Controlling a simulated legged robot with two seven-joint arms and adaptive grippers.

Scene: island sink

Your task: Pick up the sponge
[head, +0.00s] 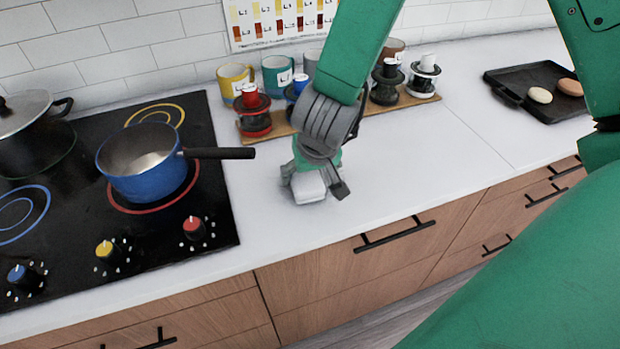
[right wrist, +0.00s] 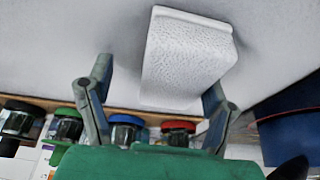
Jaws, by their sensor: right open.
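The sponge (head: 309,188) is a pale, whitish block on the white counter, right of the stove. My right gripper (head: 315,181) is low over it, with its fingers spread. In the right wrist view the sponge (right wrist: 187,55) shows a speckled face ahead of the open fingers of my right gripper (right wrist: 158,90). It lies closer to the right-hand finger in that picture, with a wider gap on the left. I cannot tell whether that finger touches it. My left gripper is not in view.
A blue pot (head: 140,185) stands on the black stove (head: 75,235), its handle (head: 222,153) reaching toward my right gripper. A black tray (head: 540,83) is at the far right. The counter right of the sponge is clear.

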